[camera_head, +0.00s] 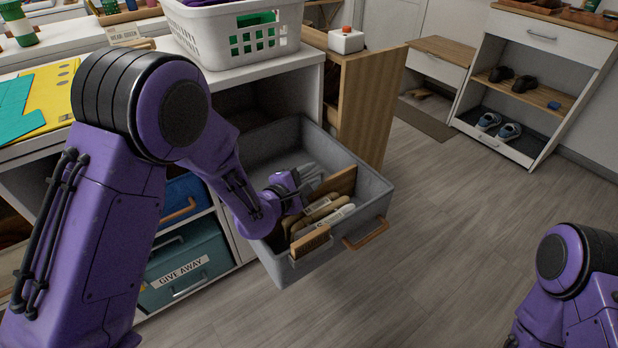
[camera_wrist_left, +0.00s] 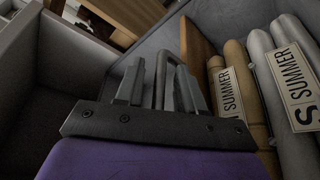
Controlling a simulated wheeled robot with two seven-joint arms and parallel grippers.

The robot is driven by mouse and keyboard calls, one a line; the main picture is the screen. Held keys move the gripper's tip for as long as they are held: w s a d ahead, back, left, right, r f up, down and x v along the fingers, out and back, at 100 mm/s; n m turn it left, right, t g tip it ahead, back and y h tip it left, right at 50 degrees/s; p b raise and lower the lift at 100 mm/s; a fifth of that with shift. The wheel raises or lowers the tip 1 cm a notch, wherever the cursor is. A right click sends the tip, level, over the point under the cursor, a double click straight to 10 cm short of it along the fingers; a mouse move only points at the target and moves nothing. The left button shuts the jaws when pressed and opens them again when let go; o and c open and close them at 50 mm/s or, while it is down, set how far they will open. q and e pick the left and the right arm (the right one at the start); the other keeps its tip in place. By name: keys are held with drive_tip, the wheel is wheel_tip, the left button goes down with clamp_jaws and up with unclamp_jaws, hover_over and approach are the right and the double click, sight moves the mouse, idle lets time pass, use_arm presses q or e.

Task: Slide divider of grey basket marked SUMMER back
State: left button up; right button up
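The grey basket (camera_head: 374,203) is pulled out of the shelving, with a wooden handle (camera_head: 367,233) on its front. Inside it, a wooden divider (camera_head: 342,181) stands upright beside rolled tan and whitish items (camera_head: 322,212). The wrist view shows SUMMER labels (camera_wrist_left: 229,94) on these rolls and the divider (camera_wrist_left: 196,46). My left gripper (camera_head: 309,174) is down inside the basket, next to the divider.
A white laundry basket (camera_head: 205,35) stands on the shelf top above. A teal GIVE AWAY bin (camera_head: 186,262) and a blue bin (camera_head: 188,200) sit in cubbies at left. A wooden panel (camera_head: 371,105) stands behind the grey basket. The floor at right is clear.

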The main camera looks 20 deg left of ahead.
use_arm(q)
clamp_jaws()
drive_tip(key=w+a+p, duration=0.5)
drive_tip(key=w+a, duration=0.5)
drive_tip(key=a, duration=0.3)
drive_tip(key=shift+w+a, duration=0.15)
drive_tip(key=shift+a, duration=0.05)
unclamp_jaws()
